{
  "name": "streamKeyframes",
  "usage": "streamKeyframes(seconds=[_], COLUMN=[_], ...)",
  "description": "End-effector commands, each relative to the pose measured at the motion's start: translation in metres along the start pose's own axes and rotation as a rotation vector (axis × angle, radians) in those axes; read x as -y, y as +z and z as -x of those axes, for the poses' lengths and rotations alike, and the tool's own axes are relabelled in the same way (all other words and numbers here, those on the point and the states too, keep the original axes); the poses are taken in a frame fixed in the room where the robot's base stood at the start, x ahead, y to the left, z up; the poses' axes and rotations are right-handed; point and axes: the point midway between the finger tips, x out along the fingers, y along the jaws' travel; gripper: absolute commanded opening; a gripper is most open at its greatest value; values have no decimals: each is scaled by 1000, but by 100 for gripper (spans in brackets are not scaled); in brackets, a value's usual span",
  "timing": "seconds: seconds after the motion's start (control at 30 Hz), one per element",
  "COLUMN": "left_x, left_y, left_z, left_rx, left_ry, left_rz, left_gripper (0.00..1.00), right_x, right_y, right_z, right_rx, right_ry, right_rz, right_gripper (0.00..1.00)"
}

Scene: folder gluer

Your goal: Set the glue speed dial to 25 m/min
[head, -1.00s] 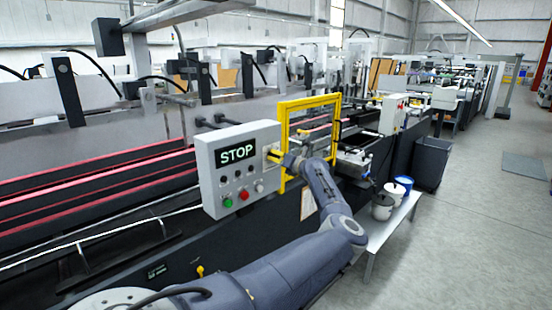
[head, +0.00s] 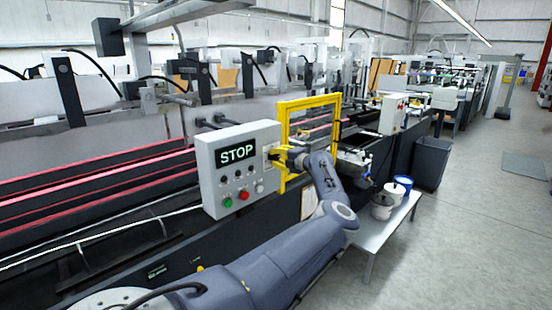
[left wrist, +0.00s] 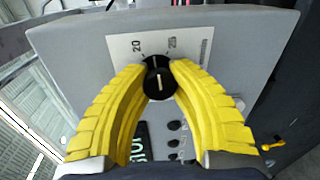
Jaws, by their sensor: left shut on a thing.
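In the head view, the left gripper (head: 275,156) is at the box's right side, hiding the dial. My right gripper is not in view.
The box's display (head: 237,153) reads STOP, with green (head: 228,202) and red (head: 244,195) buttons below. A yellow frame (head: 311,101) stands close behind my wrist. A small table (head: 374,238) with pots (head: 382,206) is to the right. The floor farther right is open.

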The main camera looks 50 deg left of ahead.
Motion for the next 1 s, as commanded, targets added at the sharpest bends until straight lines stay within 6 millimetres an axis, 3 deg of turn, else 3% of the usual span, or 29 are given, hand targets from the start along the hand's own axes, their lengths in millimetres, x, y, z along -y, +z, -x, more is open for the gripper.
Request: streamKeyframes(seconds=[0.5,1.0], left_x=[-4,-3], left_y=[2,2], left_z=[0,1], left_rx=[-63,-92], left_ry=[4,3], left_rz=[-439,-632], left_gripper=[0,0], right_x=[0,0], right_y=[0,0], right_z=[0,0], right_rx=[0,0], right_ry=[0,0], right_rz=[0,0], right_gripper=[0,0])
